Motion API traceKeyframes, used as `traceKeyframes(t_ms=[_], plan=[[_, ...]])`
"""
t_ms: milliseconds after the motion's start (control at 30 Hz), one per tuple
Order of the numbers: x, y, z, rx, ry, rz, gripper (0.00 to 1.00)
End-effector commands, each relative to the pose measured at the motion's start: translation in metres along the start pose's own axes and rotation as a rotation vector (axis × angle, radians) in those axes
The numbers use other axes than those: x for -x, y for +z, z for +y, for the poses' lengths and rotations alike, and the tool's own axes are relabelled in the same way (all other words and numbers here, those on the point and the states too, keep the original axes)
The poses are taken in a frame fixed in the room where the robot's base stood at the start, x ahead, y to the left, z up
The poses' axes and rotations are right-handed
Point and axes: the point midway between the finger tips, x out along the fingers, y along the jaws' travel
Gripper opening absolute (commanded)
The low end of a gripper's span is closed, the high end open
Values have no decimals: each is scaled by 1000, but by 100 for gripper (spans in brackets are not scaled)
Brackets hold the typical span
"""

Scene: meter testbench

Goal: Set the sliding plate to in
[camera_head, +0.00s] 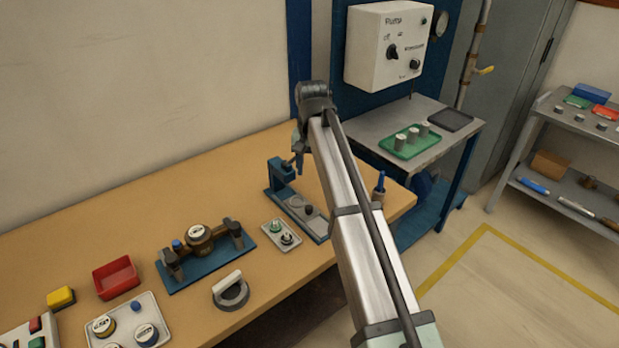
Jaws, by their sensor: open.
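A blue bench press (281,172) stands upright near the right end of the wooden bench. Its long narrow base (316,229) runs toward the bench's front edge. A grey sliding plate (296,203) appears to lie on this base below the press head, with a small dark knob or part (309,211) by its front side. Its exact position along the base is too small to tell. My arm crosses the view just right of the press and bends at the top.
A small tray (270,237) with two parts lies left of the press base. A grey side table (428,120) holds a green tray (397,152).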

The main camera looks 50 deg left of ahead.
Motion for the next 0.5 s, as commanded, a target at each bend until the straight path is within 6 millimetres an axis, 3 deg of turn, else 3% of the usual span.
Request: traceKeyframes(t_ms=[233,500], plan=[[-5,-14,48,-61,2,-5,52],[-14,-13,92,-115,-59,-25,52]])
